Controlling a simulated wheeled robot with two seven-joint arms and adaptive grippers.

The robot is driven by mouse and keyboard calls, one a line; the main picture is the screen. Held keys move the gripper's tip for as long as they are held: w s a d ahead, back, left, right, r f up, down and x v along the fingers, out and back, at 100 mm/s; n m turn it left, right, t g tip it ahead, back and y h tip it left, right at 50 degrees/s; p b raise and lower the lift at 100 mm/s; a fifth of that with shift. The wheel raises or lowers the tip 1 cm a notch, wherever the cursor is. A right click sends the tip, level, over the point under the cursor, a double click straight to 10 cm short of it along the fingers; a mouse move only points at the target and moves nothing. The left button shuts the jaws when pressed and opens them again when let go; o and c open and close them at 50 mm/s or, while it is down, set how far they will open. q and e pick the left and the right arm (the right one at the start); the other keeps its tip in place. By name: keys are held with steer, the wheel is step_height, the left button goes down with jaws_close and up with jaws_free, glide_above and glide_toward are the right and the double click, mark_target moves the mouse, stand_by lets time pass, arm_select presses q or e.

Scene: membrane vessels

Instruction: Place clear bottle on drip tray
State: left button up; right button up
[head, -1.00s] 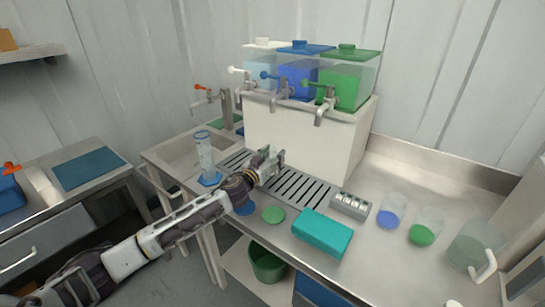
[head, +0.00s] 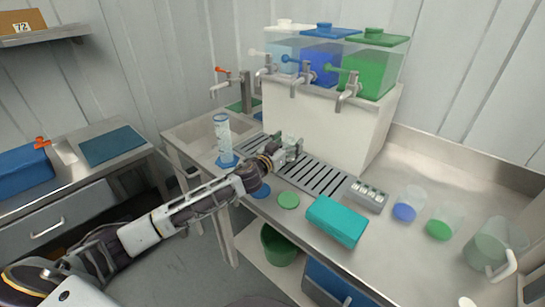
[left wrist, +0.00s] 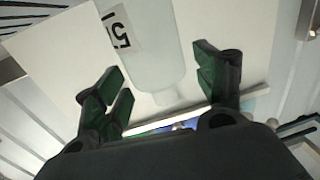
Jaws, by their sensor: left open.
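The clear bottle (left wrist: 150,45) shows in the left wrist view, translucent, with a white label bearing dark figures. Its narrow end lies between the two spread, green-padded fingers of my left gripper (left wrist: 160,88), with gaps on both sides. In the head view the left gripper (head: 292,148) is over the back left part of the slatted metal drip tray (head: 318,181), in front of the white cabinet. The bottle cannot be made out clearly there, and I cannot tell whether its base touches the tray. My right gripper is not in view.
The white cabinet (head: 325,125) with taps and three tanks stands behind the tray. A measuring cylinder (head: 222,138) stands left of the gripper. A teal box (head: 337,220), grey block (head: 367,195), beakers (head: 405,205) and a jug (head: 490,250) stand to the right.

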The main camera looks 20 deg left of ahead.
arm_select(q)
steer(key=shift+v, duration=3.65)
steer(key=shift+b+v, duration=0.35)
steer(key=shift+v, duration=1.3)
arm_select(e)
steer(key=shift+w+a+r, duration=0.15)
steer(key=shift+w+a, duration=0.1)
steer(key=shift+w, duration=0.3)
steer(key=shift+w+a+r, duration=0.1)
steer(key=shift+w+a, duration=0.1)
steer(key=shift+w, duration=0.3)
